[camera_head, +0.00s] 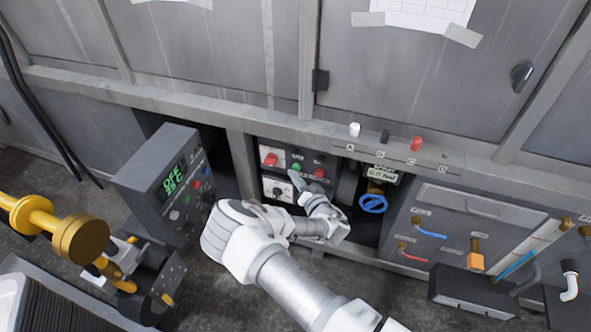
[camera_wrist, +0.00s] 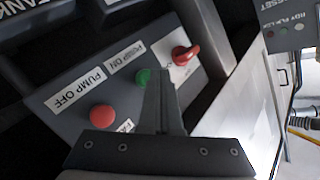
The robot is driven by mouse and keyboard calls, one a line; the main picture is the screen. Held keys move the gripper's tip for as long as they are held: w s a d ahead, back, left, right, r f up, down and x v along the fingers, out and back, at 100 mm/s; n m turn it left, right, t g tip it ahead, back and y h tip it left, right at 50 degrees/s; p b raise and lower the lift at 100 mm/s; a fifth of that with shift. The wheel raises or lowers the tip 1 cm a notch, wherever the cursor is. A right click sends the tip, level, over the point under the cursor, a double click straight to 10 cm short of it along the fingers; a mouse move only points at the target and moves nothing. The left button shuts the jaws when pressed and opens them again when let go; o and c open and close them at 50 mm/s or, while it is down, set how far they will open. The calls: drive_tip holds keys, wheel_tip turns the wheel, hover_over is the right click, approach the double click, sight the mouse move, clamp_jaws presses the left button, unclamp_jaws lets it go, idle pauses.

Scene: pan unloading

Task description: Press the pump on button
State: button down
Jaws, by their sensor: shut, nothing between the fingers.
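The pump panel (camera_head: 294,154) is a dark box face low in the cabinet opening. Its green button (camera_wrist: 142,76) sits beside the PUMP ON label (camera_wrist: 125,56) and also shows in the head view (camera_head: 296,167). The red button (camera_wrist: 102,117) is beside the PUMP OFF label (camera_wrist: 74,91). My gripper (camera_wrist: 162,76) is shut and empty, its fingers pointing at the panel. In the head view my gripper (camera_head: 314,190) is just below the panel.
A red rotary switch (camera_wrist: 186,52) is on the same panel, beyond the fingertips. A white panel (camera_head: 277,188) with a black knob lies below it. A blue valve wheel (camera_head: 373,204) stands to the right, and a grey display box (camera_head: 168,187) to the left.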

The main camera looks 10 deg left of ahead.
drive_tip(key=shift+w, duration=0.5)
idle(0.8)
drive_tip(key=shift+s, duration=0.1)
drive_tip(key=shift+s+p, duration=0.5)
drive_tip(key=shift+s, duration=0.3)
drive_tip(key=shift+s, duration=0.1)
drive_tip(key=s+p, duration=0.1)
drive_tip(key=s, duration=0.1)
drive_tip(key=s+p, duration=0.1)
drive_tip(key=s, duration=0.1)
drive_tip(key=shift+s+a, duration=0.2)
drive_tip(key=shift+s, duration=0.2)
drive_tip(key=shift+s, duration=0.1)
idle(0.4)
